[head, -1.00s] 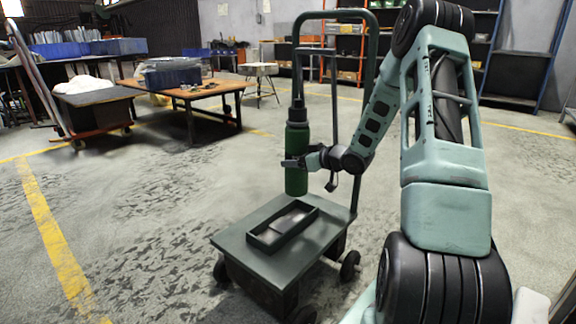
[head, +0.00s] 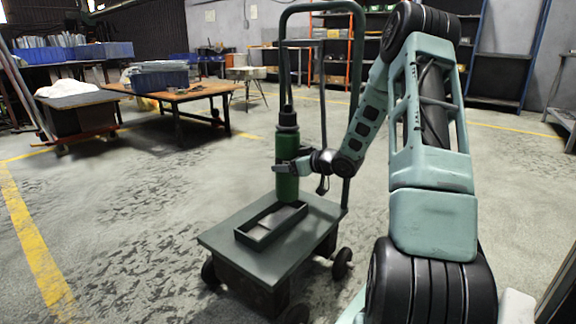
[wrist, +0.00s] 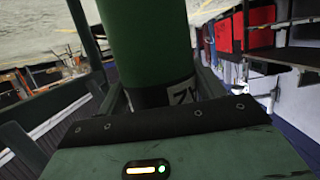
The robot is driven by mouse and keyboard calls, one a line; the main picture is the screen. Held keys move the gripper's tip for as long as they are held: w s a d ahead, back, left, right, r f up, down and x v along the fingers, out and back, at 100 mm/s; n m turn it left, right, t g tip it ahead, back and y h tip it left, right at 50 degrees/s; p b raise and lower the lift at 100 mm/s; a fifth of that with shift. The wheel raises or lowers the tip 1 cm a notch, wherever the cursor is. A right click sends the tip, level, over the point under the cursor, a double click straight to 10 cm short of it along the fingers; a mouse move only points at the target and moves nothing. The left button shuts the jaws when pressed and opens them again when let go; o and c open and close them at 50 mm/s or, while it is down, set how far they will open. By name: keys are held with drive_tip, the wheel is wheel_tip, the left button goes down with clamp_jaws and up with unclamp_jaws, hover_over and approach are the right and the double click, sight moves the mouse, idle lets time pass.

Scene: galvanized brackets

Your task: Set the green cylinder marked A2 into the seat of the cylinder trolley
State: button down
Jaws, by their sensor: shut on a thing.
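The green cylinder (head: 287,152) has a dark cap and stands upright in my gripper (head: 288,166), which is shut around its middle. In the wrist view the cylinder (wrist: 148,40) fills the upper middle, with a dark band and a partly visible white label whose mark I cannot read in full. The cylinder trolley (head: 222,236) is dark green with a tall handle. Its seat, a shallow rectangular frame (head: 258,241), lies on the deck. The cylinder's lower end overlaps the seat's far end in the head view; I cannot tell whether it touches.
The trolley's handle (head: 284,60) rises close behind the cylinder and my gripper. A brown table (head: 190,92) with a blue bin stands at the back left. Shelves (head: 335,62) line the back wall. The floor left of the trolley is clear.

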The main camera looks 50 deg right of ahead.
drive_tip(key=shift+w+f+b, duration=0.1)
drive_tip(key=shift+f+b, duration=0.25)
drive_tip(key=shift+b, duration=0.05)
drive_tip(key=shift+p, duration=0.85)
idle(0.8)
